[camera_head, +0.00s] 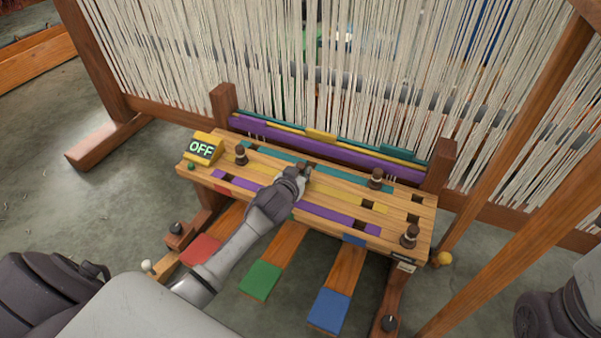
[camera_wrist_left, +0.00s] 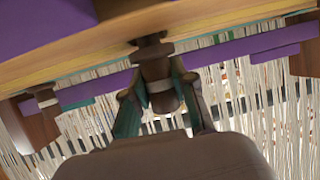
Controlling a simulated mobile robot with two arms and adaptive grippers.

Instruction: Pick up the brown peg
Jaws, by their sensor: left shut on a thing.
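My left gripper (camera_head: 304,173) is over the middle of the wooden board (camera_head: 345,172). In the left wrist view its two fingers (camera_wrist_left: 160,98) are shut on a brown peg (camera_wrist_left: 153,52) with a pale band. The peg's flared end is at the board's edge in that view; I cannot tell whether it is still seated in a hole or just clear. In the head view the gripper mostly hides this peg. Similar dark brown pegs stand upright on the board at the left (camera_head: 241,155), the right back (camera_head: 376,179) and the right front (camera_head: 409,236). My right gripper is not in view.
The board has purple, yellow and teal strips with square holes. A yellow box reading OFF (camera_head: 202,149) is at its left end. Loom threads (camera_head: 300,60) hang behind it. Red, green (camera_head: 262,280) and blue (camera_head: 329,311) pedals are below. A wooden post (camera_head: 520,160) rises at right.

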